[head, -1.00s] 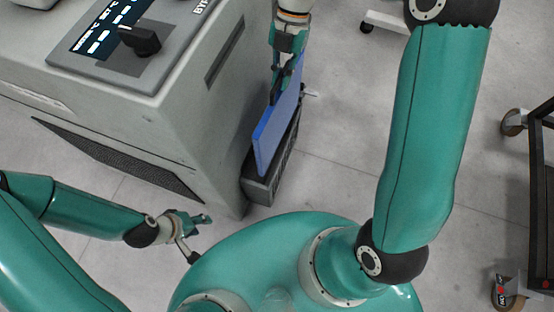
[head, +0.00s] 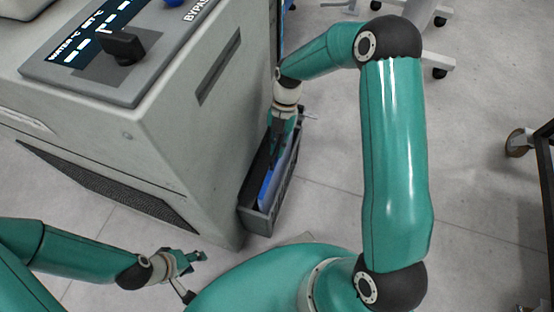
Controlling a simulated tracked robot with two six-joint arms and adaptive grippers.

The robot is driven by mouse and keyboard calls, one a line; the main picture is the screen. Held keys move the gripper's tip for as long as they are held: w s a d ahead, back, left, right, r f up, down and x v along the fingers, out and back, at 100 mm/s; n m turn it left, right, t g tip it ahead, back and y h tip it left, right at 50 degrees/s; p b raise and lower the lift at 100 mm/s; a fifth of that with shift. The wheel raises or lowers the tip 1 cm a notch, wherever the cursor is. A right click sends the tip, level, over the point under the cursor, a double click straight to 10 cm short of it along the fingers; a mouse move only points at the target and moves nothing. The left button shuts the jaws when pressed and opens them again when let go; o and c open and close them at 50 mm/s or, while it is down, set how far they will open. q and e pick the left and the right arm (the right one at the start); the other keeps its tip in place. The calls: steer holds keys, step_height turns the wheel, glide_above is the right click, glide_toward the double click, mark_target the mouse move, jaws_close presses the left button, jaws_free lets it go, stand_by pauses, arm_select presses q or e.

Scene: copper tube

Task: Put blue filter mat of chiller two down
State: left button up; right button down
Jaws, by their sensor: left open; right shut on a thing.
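The blue filter mat (head: 267,190) is down inside the dark open tray (head: 262,224) at the side of the grey chiller (head: 185,130). Only a strip of the mat shows above the tray's near part. My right gripper (head: 277,150) is shut on the mat and reaches down over the tray; its fingertips are partly hidden. My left gripper (head: 199,258) is open and empty, low in front of the chiller and apart from it.
The chiller has a control panel with a black knob (head: 122,46) on top and a dark grille (head: 95,185) on its front. Wheeled stand legs (head: 430,60) are at the top right, and a dark cart (head: 546,170) is at the right edge. The floor between is clear.

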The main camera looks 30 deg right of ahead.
step_height(320, 180, down, 6)
steer(key=b, duration=0.1)
stand_by(0.4)
steer(key=shift+f, duration=0.1)
steer(key=c, duration=1.2)
jaws_free()
steer(key=shift+c, duration=0.2)
steer(key=p+v, duration=0.3)
steer(key=v, duration=0.9)
